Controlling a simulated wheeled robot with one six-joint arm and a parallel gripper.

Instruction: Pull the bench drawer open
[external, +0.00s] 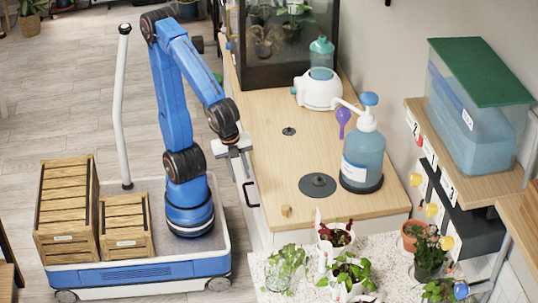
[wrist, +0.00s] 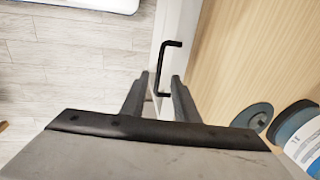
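The bench (external: 268,130) has a light wood top and a white front. On that front is a black bar handle (external: 250,195), the drawer's pull; it also shows in the wrist view (wrist: 164,68). My gripper (external: 244,168) points down at the bench's front edge, beside the handle's far end in the external view. In the wrist view its two fingers (wrist: 160,82) stand apart with a gap between them, and the handle shows just past the tips. Nothing is held. I cannot tell whether the fingers touch the handle. The drawer looks shut; its front is mostly hidden.
On the bench top stand a blue pump bottle (external: 362,160), a white device with a blue-green bottle (external: 319,90), and a dark disc (external: 317,185). Potted plants (external: 345,270) stand at the near end. Two wooden crates (external: 66,210) ride on my base.

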